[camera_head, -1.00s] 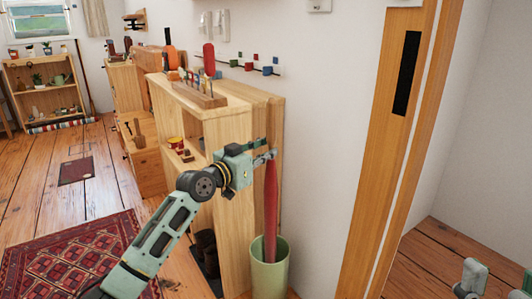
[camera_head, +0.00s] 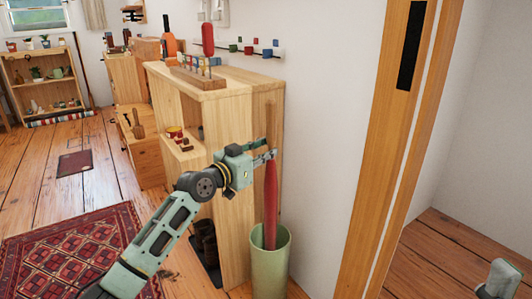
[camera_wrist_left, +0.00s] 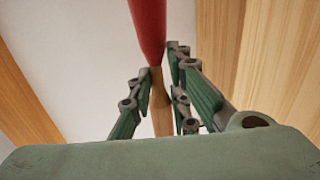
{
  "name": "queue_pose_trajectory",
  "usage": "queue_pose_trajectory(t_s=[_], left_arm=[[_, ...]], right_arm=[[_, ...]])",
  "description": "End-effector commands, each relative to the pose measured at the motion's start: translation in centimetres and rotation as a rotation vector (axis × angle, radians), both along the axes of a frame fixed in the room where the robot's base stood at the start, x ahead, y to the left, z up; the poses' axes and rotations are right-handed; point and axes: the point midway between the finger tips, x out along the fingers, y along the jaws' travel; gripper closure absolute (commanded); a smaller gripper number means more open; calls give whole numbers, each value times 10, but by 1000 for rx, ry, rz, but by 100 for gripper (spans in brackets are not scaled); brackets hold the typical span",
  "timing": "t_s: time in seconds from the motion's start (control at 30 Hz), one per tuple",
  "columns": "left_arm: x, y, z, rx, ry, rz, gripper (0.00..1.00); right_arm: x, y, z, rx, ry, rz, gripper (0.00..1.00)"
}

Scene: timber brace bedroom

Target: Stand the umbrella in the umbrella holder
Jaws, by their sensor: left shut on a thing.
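The closed red umbrella (camera_head: 271,200) hangs upright, its wooden shaft or handle (camera_head: 270,122) rising above my left gripper (camera_head: 266,156). That gripper is shut on it just above the red cloth. The umbrella's lower end is inside the rim of the pale green umbrella holder (camera_head: 270,272); whether it touches the bottom is hidden. In the left wrist view the umbrella's red cloth (camera_wrist_left: 149,28) narrows to wood (camera_wrist_left: 161,115) between the fingers of the left gripper (camera_wrist_left: 162,90). A small part of my right arm shows at the lower right; its jaws cannot be made out.
A wooden shelf unit (camera_head: 236,190) stands close left of the holder, with dark boots (camera_head: 205,240) at its foot. A white wall (camera_head: 325,110) and a wooden door frame (camera_head: 385,150) are to the right. A patterned red rug (camera_head: 70,255) lies on the floor at left.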

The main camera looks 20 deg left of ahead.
Motion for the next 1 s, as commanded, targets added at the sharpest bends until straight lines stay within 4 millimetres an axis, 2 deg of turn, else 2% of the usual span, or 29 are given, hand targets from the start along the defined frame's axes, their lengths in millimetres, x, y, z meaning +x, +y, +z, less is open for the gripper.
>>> queue_pose_trajectory(t_s=[0.2, 0.23, 0.47, 0.8, 1.0], left_arm=[[0, 0, 3, -1, -5, 1, 100], [0, 0, 3, -1, -5, 1, 82], [0, 0, 2, -2, -4, 0, 62], [-2, 1, -1, 1, 3, 0, 61], [-23, 11, -1, 4, 1, 1, 61]], right_arm=[[0, 0, 0, 0, 0, 0, 77], [0, 0, 0, 0, 0, 0, 77], [0, 0, 0, 0, 0, 0, 77], [0, 0, 0, 0, 0, 0, 77], [0, 0, 0, 0, 0, 0, 77]])
